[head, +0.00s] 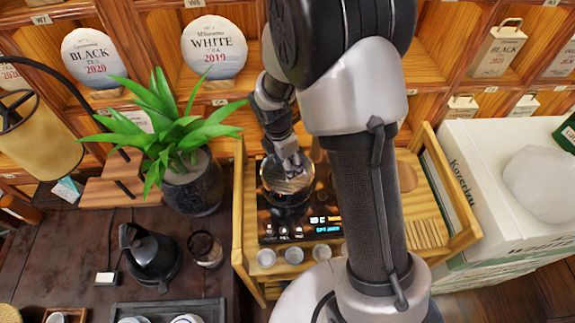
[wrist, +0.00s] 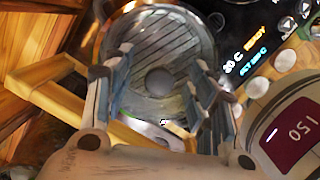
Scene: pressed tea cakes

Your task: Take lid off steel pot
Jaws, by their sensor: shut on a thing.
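The steel pot's round metal lid (head: 287,176), with parallel ridges, shows under my gripper (head: 292,160) in the head view. The dark pot body (head: 287,200) shows below it on a black hot plate (head: 268,232). In the wrist view the lid (wrist: 160,35) lies ahead, with a round knob (wrist: 160,80) at its middle. My gripper (wrist: 163,60) is shut on the lid, its two fingers on either side of the knob. The finger contact is not clear, and I cannot tell whether the lid is touching the pot rim.
A wooden tray stand (head: 240,215) holds the hot plate, and small cups (head: 294,255) stand along its front. A potted plant (head: 190,180) and a dark kettle (head: 150,255) are to the left. White boxes (head: 490,170) stand to the right. Shelves with tea cakes are behind.

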